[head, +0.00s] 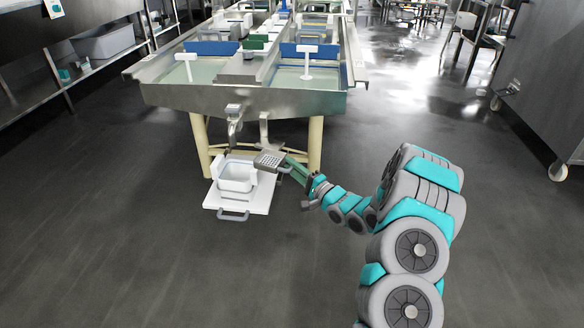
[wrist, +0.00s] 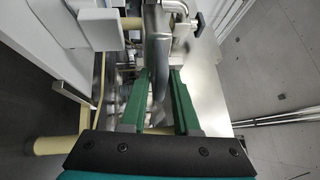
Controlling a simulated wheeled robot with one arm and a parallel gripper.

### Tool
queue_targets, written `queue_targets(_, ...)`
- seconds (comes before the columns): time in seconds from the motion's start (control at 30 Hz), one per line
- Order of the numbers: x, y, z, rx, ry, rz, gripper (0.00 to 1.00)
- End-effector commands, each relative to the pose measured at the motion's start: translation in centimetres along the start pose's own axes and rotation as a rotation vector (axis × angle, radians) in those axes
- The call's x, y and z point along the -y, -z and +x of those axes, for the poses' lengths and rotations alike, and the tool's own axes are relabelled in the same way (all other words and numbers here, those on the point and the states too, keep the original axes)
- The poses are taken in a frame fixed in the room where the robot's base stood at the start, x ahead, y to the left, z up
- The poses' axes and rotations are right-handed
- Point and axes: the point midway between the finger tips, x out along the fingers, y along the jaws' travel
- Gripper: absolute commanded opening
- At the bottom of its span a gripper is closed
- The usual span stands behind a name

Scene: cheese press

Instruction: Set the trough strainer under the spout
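The trough strainer (head: 268,160) is a small grey perforated metal piece with a handle, seen in the head view just right of the white tub. My gripper (head: 294,168), with green fingers, appears closed on its handle and holds it in the air. In the wrist view a grey metal part (wrist: 158,60) lies between the green fingertips of my gripper (wrist: 161,78). A metal spout (head: 233,115) hangs from the trough's front edge above the tub, left of the strainer. A second metal fitting (head: 264,132) comes down just behind the strainer.
The steel trough (head: 240,96) on cream legs (head: 315,140) fills the back. A white tub (head: 236,178) sits on a low white board (head: 260,196) with a metal handle. A shelf (head: 100,65) runs along the left. The floor (head: 120,240) in front is clear.

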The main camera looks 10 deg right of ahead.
Motion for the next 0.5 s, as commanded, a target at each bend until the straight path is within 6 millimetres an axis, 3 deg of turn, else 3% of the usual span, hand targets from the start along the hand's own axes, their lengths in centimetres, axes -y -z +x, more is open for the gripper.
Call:
queue_targets(0.1,0.01,0.01,-0.02,0.0,0.0,0.0,0.28)
queue_targets(0.37,0.0,0.02,-0.03,-0.001,0.0,0.0,0.0)
queue_targets(0.5,-0.01,0.02,-0.04,-0.001,0.0,0.0,0.0)
